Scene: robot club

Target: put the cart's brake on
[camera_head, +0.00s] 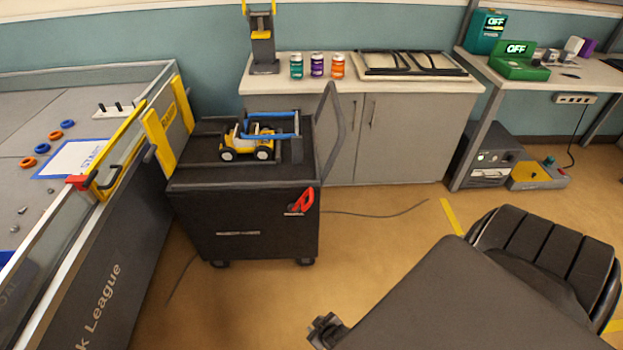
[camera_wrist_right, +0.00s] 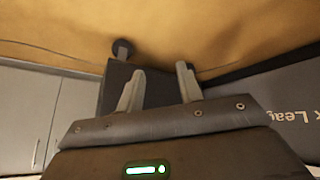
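The black cart (camera_head: 240,225) stands on the floor beside the league table, with its casters on the ground. A red brake lever (camera_head: 301,202) sits at the upper right corner of its front panel, slanting upward, with a small label under it too small to read. My right gripper (camera_head: 325,330) is at the bottom of the head view, in front of and below the lever, apart from the cart. In the right wrist view its two fingers (camera_wrist_right: 160,88) are spread with nothing between them, and the dark cart (camera_wrist_right: 115,80) lies beyond. My left gripper is out of view.
A yellow wheeled robot (camera_head: 246,142) rides on the cart. The league table (camera_head: 125,240) is close on the cart's left. A grey cabinet (camera_head: 400,140) stands behind. The floor before the cart is clear.

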